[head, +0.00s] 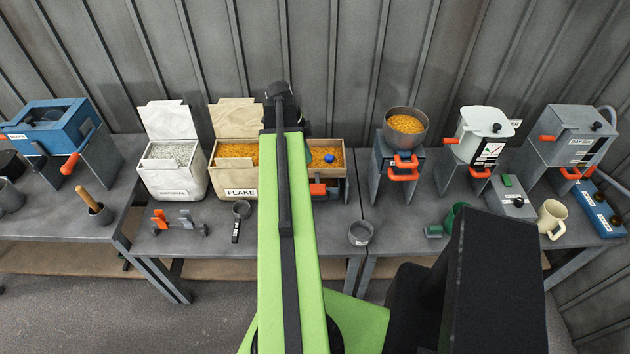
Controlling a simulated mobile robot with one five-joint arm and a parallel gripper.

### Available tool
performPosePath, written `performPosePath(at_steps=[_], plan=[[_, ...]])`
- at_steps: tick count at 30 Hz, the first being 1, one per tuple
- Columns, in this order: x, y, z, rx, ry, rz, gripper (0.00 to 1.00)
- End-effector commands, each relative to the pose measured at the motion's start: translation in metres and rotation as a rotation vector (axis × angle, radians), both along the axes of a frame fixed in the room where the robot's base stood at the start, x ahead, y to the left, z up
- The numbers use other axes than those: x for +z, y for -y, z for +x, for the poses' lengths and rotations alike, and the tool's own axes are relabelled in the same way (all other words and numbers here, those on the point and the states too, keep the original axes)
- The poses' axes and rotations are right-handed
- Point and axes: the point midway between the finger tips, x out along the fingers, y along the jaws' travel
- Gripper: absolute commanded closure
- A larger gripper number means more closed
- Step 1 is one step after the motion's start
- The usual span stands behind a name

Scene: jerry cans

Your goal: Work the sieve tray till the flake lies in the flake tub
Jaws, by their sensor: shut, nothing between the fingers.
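The sieve tray (341,171) seems to be the wooden-sided box right of my arm. Orange flake (322,157) lies in it with a blue ball-like knob (328,159) in the middle. An orange handle (317,189) shows at its front. The open-lidded tub labelled FLAKE (240,183) stands left of my arm and also holds orange material. My green arm crosses in front and hides the gap between tub and tray. Its dark far end is above and behind them; my gripper's fingers are hidden.
The tub labelled MATERIAL (173,182) holds grey-white bits at left. A bowl of orange grains (406,124) sits on a hopper at right. A small scoop (240,212), an orange-grey stand (178,223) and a grey cup (361,233) are near the bench front. A corrugated wall closes the back.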

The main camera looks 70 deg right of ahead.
Motion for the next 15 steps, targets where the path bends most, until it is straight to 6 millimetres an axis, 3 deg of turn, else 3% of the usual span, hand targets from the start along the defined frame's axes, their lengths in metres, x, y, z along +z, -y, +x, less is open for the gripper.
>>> performPosePath(at_steps=[8, 15], plan=[[-0.009, 0.0, 0.0, 0.004, 0.001, 0.001, 1.0], [-0.047, 0.003, -0.009, 0.004, 0.001, 0.001, 1.0]])
